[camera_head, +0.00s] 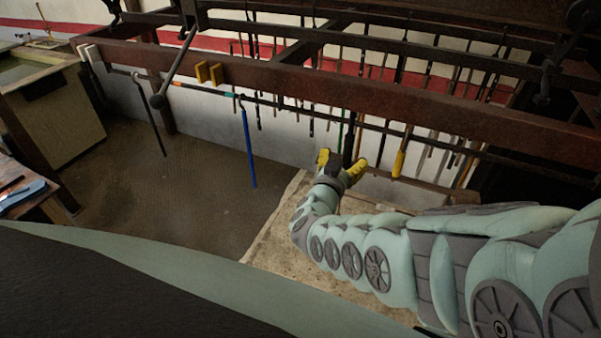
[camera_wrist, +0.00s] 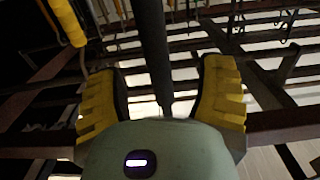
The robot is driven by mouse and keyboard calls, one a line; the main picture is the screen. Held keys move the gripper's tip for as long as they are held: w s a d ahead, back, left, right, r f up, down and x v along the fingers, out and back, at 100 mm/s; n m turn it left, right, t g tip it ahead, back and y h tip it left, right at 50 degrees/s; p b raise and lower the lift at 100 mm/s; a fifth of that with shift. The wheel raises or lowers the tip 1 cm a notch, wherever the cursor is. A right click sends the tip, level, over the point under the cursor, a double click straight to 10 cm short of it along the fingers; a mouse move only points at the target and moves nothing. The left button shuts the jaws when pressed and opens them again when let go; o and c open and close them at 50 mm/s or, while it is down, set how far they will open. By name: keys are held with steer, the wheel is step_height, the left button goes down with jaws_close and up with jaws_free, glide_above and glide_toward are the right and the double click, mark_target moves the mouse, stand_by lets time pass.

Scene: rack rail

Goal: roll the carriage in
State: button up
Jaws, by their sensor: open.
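I cannot tell for certain which part is the carriage. A thin dark rail (camera_head: 290,106) runs under the rusty beam, with several rods hanging from it. My gripper (camera_head: 343,163) has yellow fingers and is open below the rail. A dark hanging rod (camera_head: 349,138) comes down at the gripper. In the wrist view the dark rod (camera_wrist: 154,50) stands between the spread fingers of my gripper (camera_wrist: 160,92), with a gap on both sides. The rod's lower end is near the palm; whether it touches is unclear.
A blue rod (camera_head: 249,150) and a black rod (camera_head: 149,115) hang to the left. A yellow-handled rod (camera_head: 401,158) hangs just right of my gripper. Yellow blocks (camera_head: 209,72) and white blocks (camera_head: 90,54) sit on the beam (camera_head: 330,88). The floor (camera_head: 190,190) at left is clear.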

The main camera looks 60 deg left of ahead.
steer(key=shift+b+x, duration=0.9)
steer(key=shift+x, duration=0.45)
jaws_close()
